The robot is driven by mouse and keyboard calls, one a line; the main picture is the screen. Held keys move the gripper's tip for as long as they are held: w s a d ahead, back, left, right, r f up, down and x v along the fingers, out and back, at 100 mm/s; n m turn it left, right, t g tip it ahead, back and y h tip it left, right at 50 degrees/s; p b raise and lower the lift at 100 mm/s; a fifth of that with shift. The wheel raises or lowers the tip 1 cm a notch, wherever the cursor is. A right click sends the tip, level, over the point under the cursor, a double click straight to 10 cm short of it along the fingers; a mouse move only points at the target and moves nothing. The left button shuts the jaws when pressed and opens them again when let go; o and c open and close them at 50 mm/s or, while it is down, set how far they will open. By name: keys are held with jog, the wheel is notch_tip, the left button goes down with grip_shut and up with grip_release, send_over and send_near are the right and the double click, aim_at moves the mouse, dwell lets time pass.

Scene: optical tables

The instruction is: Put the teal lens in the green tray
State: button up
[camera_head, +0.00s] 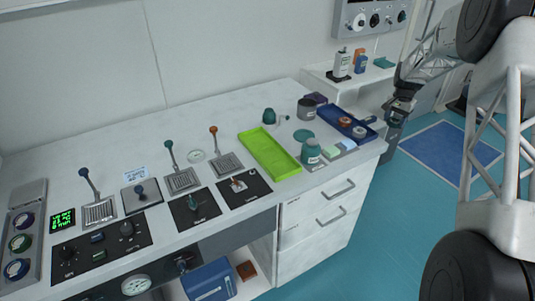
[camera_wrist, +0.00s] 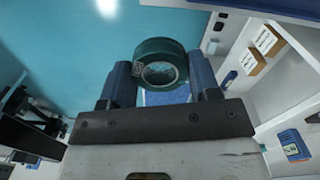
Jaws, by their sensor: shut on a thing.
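The teal lens (camera_wrist: 160,47) is a thick, dark teal ring with a clear centre. In the wrist view it sits between the two blue fingers of my gripper (camera_wrist: 162,78), which is shut on it. In the head view my gripper (camera_head: 391,130) is beyond the right end of the bench, beside the blue tray; I cannot make out the lens there. The green tray (camera_head: 270,153) lies flat on the bench, left of my gripper, and looks empty.
A blue tray (camera_head: 367,137) with small round parts lies near the bench's right end. Upright levers (camera_head: 213,139) rise left of the green tray.

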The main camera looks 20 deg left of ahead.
jog(key=s+d+f, duration=0.3)
jog(key=d+f, duration=0.7)
jog(key=d, duration=0.4)
jog(key=s+a+f+n, duration=0.2)
jog(key=s+a+f, duration=0.45)
jog(key=f, duration=0.35)
jog(key=s+a+f+n, duration=0.3)
jog(key=s+a+f, duration=0.35)
jog(key=f, duration=0.35)
jog(key=s+a+r+m, duration=0.1)
jog(key=s+a+r, duration=0.45)
jog(key=r, duration=0.25)
jog(key=s+a+r, duration=0.4)
jog(key=s+r, duration=0.2)
jog(key=r, duration=0.1)
jog(key=s+a+r, duration=0.7)
jog(key=a, duration=0.5)
jog(key=s+a+r, duration=0.7)
jog(key=s+a, duration=0.1)
jog(key=a, duration=0.4)
